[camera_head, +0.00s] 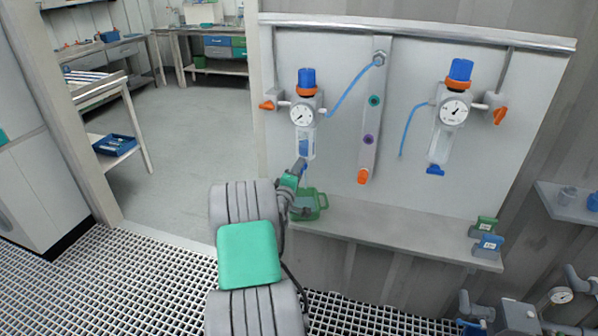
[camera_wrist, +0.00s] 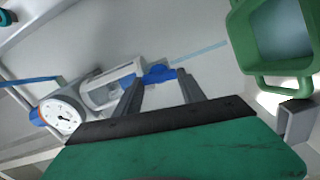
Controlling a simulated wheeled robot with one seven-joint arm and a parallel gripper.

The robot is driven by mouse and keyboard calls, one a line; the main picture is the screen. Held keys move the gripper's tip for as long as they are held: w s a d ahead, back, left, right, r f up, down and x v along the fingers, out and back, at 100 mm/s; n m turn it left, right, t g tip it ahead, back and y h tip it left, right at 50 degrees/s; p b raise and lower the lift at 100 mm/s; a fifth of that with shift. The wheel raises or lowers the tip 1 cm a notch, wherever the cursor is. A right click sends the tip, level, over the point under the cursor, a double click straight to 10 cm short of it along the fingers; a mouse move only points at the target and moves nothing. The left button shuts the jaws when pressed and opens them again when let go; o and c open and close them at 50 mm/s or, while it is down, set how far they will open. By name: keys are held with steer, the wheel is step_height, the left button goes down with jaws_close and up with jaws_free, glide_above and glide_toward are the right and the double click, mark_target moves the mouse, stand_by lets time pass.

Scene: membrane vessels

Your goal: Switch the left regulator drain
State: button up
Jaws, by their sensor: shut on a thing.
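The left regulator (camera_head: 304,112) hangs on the white panel, with a blue knob on top, an orange ring, a round gauge and a clear bowl below. Its blue drain (camera_wrist: 158,74) is at the bowl's lower end, between the fingers in the wrist view. My gripper (camera_wrist: 158,80) is shut on this drain, and in the head view it reaches up from below, partly hiding the drain. A thin pale blue line (camera_wrist: 203,54) runs from the drain to the right in the wrist view; I cannot tell what it is.
A green container (camera_wrist: 235,30) stands close by on the ledge (camera_head: 390,226), just below my gripper. A second regulator (camera_head: 450,115) with a blue drain is at right. A manifold bar (camera_head: 371,125) stands between them. Green and blue small boxes (camera_head: 487,240) sit on the ledge's right end.

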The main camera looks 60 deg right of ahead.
steer(key=o, duration=1.4)
steer(key=shift+c, duration=0.2)
steer(key=s+a+b, duration=0.1)
steer(key=a, duration=0.6)
steer(key=shift+a, duration=0.4)
steer(key=shift+s, duration=0.1)
